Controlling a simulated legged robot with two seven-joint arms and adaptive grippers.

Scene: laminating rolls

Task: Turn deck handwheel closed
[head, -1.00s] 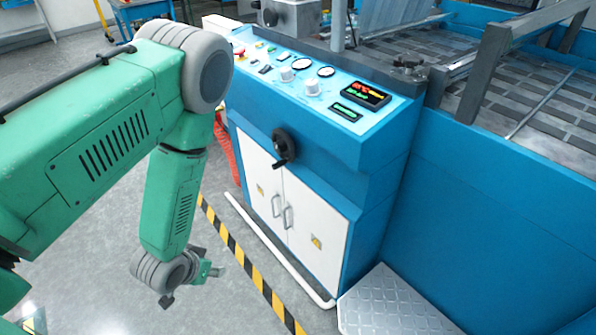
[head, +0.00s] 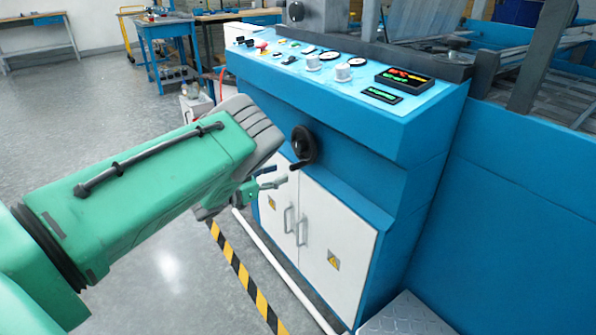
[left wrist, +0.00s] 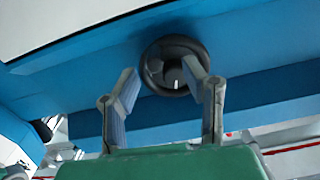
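A black handwheel (head: 304,146) with a crank handle (head: 299,165) is mounted on the blue front of the machine, above the white cabinet doors. It also shows in the left wrist view (left wrist: 176,66), ahead of and roughly between my fingertips. My left gripper (head: 277,176) is open and empty. It is just left of and a little below the wheel in the head view, and looks apart from it. The left wrist view shows its two grey fingers (left wrist: 162,68) spread, the right one overlapping the wheel's edge. My right gripper is out of view.
The sloped control panel (head: 345,75) with knobs, gauges and displays lies above the wheel. White cabinet doors (head: 318,232) with handles are below. A white pipe (head: 283,268) and a metal step plate (head: 405,316) are near the floor. Open floor is at left.

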